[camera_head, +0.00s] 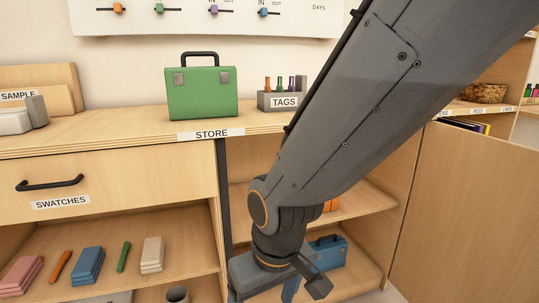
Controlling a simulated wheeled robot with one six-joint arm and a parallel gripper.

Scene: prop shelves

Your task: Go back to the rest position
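My arm comes down from the upper right across the front of the shelves. My gripper (282,289) is at the lower edge of the picture, in front of the open compartment below the STORE label. Its fingertips are cut off or hidden, so I cannot tell whether it is open or holds anything. A blue case (328,252) with a dark handle stands in that compartment, just right of and behind my gripper. I cannot tell whether they touch.
A green case (203,92) stands on the counter, beside a grey TAGS holder (283,100). The SWATCHES drawer (110,186) is shut. Folded cloths (86,264) and rolls lie on the shelf below. A wooden door (475,215) stands at right. My arm hides an orange thing (331,205).

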